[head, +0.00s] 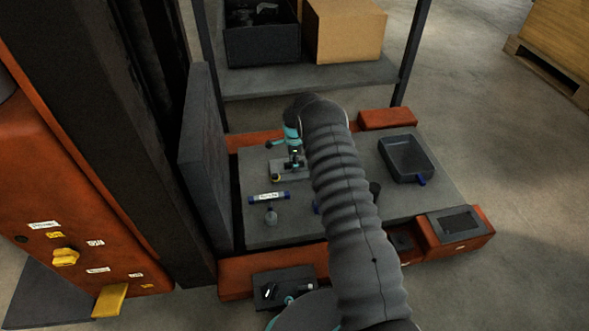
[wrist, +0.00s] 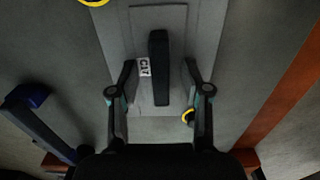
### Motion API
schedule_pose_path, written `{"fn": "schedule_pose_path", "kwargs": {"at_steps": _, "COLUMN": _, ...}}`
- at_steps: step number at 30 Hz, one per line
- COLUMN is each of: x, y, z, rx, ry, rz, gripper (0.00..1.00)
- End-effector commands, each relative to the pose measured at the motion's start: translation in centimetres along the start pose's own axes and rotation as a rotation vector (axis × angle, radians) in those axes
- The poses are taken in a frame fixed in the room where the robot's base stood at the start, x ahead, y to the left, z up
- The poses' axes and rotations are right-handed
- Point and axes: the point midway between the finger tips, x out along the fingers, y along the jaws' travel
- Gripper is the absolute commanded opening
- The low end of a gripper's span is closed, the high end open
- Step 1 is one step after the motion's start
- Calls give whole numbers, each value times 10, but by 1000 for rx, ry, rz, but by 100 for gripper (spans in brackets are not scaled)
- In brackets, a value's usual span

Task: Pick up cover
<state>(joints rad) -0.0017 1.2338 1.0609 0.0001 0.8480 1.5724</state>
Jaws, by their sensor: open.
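The cover (wrist: 176,25) appears to be the flat grey plate in the wrist view, with a raised dark bar handle (wrist: 158,65) along its middle and a white label marked with what looks like "C17". It lies on a wider grey plate. My gripper (wrist: 159,72) is open, with one finger on each side of the handle and a gap to it on both sides. Nothing is held. In the head view my gripper (head: 293,164) points down over a low grey block (head: 307,174) on the work surface; the cover is too small there to make out clearly.
A labelled tube (head: 268,197) with blue ends and a small grey piece (head: 271,216) lie in front of the block. A dark tray (head: 405,155) with a blue handle sits at the right. An upright dark panel (head: 205,155) borders the surface at left. Shelf boxes (head: 346,32) stand behind.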

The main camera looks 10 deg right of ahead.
Motion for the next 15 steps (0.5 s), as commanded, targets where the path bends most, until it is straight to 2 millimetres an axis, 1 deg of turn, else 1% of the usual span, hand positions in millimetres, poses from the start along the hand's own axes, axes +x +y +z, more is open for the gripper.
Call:
{"fn": "schedule_pose_path", "kwargs": {"at_steps": 6, "x": 2, "y": 0, "z": 0, "rx": 0, "ry": 0, "rz": -2, "gripper": 48}}
{"fn": "schedule_pose_path", "kwargs": {"at_steps": 7, "x": 2, "y": 0, "z": 0, "rx": 0, "ry": 0, "rz": -2, "gripper": 45}}
{"fn": "schedule_pose_path", "kwargs": {"at_steps": 8, "x": 2, "y": 0, "z": 0, "rx": 0, "ry": 0, "rz": -2, "gripper": 38}}
{"fn": "schedule_pose_path", "kwargs": {"at_steps": 9, "x": 2, "y": 0, "z": 0, "rx": 0, "ry": 0, "rz": -1, "gripper": 28}}
{"fn": "schedule_pose_path", "kwargs": {"at_steps": 11, "x": 2, "y": 0, "z": 0, "rx": 0, "ry": 0, "rz": -1, "gripper": 13}}
{"fn": "schedule_pose_path", "kwargs": {"at_steps": 12, "x": 2, "y": 0, "z": 0, "rx": 0, "ry": 0, "rz": -1, "gripper": 3}}
{"fn": "schedule_pose_path", "kwargs": {"at_steps": 13, "x": 2, "y": 0, "z": 0, "rx": 0, "ry": 0, "rz": -1, "gripper": 0}}
{"fn": "schedule_pose_path", "kwargs": {"at_steps": 15, "x": 2, "y": 0, "z": 0, "rx": 0, "ry": 0, "rz": -1, "gripper": 0}}
